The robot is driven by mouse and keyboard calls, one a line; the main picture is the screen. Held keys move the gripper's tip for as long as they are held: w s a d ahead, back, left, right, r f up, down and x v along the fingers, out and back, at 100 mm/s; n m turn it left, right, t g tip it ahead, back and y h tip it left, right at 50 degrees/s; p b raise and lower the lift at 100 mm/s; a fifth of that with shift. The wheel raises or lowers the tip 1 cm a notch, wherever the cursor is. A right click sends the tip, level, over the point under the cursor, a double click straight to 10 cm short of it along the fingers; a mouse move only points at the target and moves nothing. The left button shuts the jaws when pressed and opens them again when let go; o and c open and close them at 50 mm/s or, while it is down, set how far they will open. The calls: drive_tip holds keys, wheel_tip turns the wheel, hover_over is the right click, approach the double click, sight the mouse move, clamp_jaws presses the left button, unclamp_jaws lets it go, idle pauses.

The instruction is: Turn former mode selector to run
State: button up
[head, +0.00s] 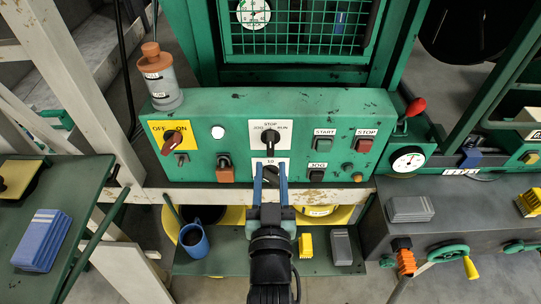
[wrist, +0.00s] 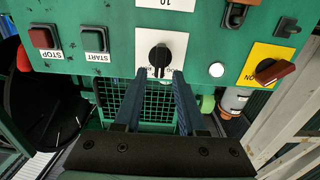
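The mode selector (head: 270,137) is a black knob on a white plate marked JOG, STOP and RUN, on the green control panel (head: 345,103). Its handle looks upright, in line with STOP at the top; RUN is at the upper right. In the wrist view, which shows the panel upside down, the selector (wrist: 159,57) is just beyond the fingertips. My gripper (head: 270,170) has two blue fingers, open and empty, in front of the panel and lower than the selector in the head view. The fingers (wrist: 159,76) look apart from the knob, with a gap between them.
A second dial plate marked 10 (head: 270,161) is partly hidden behind my fingers. A red OFF/ON switch (head: 173,143), START (head: 324,143) and STOP (head: 365,145) buttons flank the selector. An orange-topped bottle (head: 158,78) stands at the panel's left. A red-knobbed lever (head: 413,108) rises at right.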

drive_tip(key=shift+w+b, duration=0.45)
drive_tip(key=shift+w, duration=1.75)
drive_tip(key=shift+w, duration=0.1)
clamp_jaws()
drive_tip(key=m, duration=0.4)
drive_tip(key=shift+b, duration=0.3)
drive_tip(key=m+p, duration=0.1)
drive_tip(key=m, duration=0.3)
drive_tip(key=shift+d+r+m, duration=0.1)
drive_tip(key=shift+m, duration=0.3)
unclamp_jaws()
approach(271, 150)
drive_tip(key=shift+w+p, duration=0.35)
drive_tip(key=shift+w, duration=0.7)
